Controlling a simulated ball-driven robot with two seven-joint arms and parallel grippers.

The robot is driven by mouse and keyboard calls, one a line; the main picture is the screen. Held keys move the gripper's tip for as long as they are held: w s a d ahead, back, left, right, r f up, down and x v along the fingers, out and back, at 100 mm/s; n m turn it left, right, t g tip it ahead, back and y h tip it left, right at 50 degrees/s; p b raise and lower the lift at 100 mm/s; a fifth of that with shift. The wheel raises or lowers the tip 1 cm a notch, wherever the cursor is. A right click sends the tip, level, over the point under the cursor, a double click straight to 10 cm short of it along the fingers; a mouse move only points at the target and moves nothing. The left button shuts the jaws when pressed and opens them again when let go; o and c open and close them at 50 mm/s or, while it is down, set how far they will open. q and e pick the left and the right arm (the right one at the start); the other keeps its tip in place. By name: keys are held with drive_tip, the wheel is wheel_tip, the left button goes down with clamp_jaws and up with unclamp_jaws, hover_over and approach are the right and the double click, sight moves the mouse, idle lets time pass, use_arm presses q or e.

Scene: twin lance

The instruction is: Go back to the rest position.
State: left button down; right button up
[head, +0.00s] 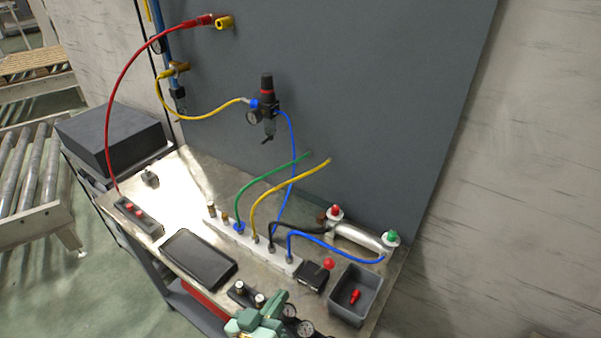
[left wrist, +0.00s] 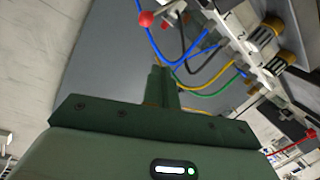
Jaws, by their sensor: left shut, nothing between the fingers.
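My left gripper (head: 262,308) is at the bottom edge of the head view, at the front edge of the metal bench (head: 185,195). Only its green end shows there. In the left wrist view its two green fingers (left wrist: 159,76) are together with nothing between them. Beyond the fingertips are blue, yellow, green and black hoses on a pale manifold. In the head view the fingers are close to a small black block with gauges, and I cannot tell if they touch it. My right gripper is in neither view.
The manifold (head: 252,241) carries several hoses near a silver cylinder (head: 358,236). A grey bin (head: 343,306) holds a red piece (head: 355,296). A black tablet (head: 199,258) lies left of centre. A regulator (head: 266,102) hangs on the grey panel (head: 370,100).

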use_arm(q)
drive_tip(key=s+a+r+m+g+y, duration=0.15)
drive_tip(key=s+a+y, duration=0.25)
drive_tip(key=a, duration=0.4)
drive_tip(key=s+a+r+m+g+y, duration=0.1)
drive_tip(key=s+a+m+g+y, duration=0.25)
drive_tip(key=a, duration=0.55)
drive_tip(key=s+a+r+m+g+y, duration=0.1)
drive_tip(key=s+a+m+g+y, duration=0.1)
drive_tip(key=s+a+y, duration=0.45)
wheel_tip(320, 180, down, 29)
drive_tip(key=s+d+g+h+b, duration=0.2)
drive_tip(key=d+g+h+b, duration=0.1)
drive_tip(key=h+b, duration=0.2)
drive_tip(key=s+f+n+g+h+b, duration=0.1)
drive_tip(key=s+f+n+g+b, duration=0.2)
drive_tip(key=s+f, duration=1.7)
wheel_tip(320, 180, down, 2)
drive_tip(key=shift+s+f+n+b, duration=0.25)
drive_tip(key=shift+n+b, duration=0.25)
drive_tip(key=shift+b, duration=0.5)
drive_tip(key=shift+g, duration=0.3)
